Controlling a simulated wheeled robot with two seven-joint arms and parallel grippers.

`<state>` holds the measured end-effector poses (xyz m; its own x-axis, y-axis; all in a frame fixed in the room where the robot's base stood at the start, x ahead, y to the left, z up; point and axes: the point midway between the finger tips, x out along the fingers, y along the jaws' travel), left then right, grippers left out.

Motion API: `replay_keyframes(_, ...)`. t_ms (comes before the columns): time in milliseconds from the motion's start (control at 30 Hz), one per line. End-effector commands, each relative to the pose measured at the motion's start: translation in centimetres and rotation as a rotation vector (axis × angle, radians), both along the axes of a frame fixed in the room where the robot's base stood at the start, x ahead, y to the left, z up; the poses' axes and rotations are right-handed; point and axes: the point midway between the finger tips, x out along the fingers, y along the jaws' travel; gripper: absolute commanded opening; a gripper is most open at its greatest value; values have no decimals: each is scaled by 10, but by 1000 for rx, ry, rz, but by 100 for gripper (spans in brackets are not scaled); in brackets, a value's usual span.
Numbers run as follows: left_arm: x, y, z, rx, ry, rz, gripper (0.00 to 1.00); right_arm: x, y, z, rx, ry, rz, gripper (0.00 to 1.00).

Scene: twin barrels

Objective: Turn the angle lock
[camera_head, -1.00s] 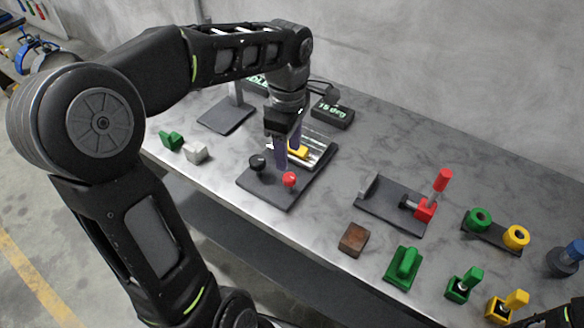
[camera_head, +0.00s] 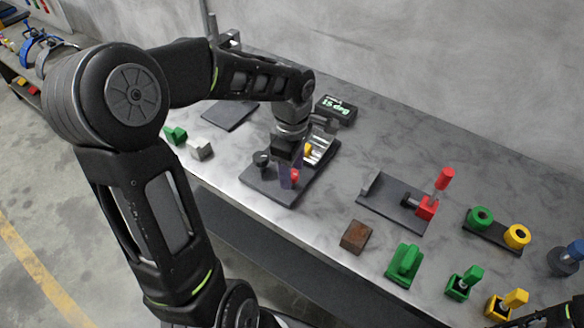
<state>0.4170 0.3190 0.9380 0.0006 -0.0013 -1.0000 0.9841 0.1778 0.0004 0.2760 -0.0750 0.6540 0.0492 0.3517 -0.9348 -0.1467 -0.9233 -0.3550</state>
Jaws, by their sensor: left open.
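The angle-lock fixture is a dark base plate (camera_head: 271,191) with a black knob (camera_head: 262,159), a red knob (camera_head: 295,175), a yellow part (camera_head: 308,149) and a silver plate (camera_head: 322,150). A display box (camera_head: 336,109) behind it reads "15 deg" in green. The gripper hides part of the plate's middle.
A fixture with a red handle (camera_head: 444,179) stands to the right. Green and grey blocks (camera_head: 200,149) lie left. The wall closes the back.

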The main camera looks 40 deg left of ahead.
Motion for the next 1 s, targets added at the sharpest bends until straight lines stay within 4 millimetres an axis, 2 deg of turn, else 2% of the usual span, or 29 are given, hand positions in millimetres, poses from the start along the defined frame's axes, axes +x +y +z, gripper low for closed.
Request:
replay_keyframes(67,0,0,0,0,0,0,50,0,0,0,0,0,0,36)
replay_keyframes(667,0,0,1,0,0,-1,1,0,0,0,0,0,0,36)
replay_keyframes(1000,0,0,0,0,0,-7,0,0,0,0,0,0,0,36)
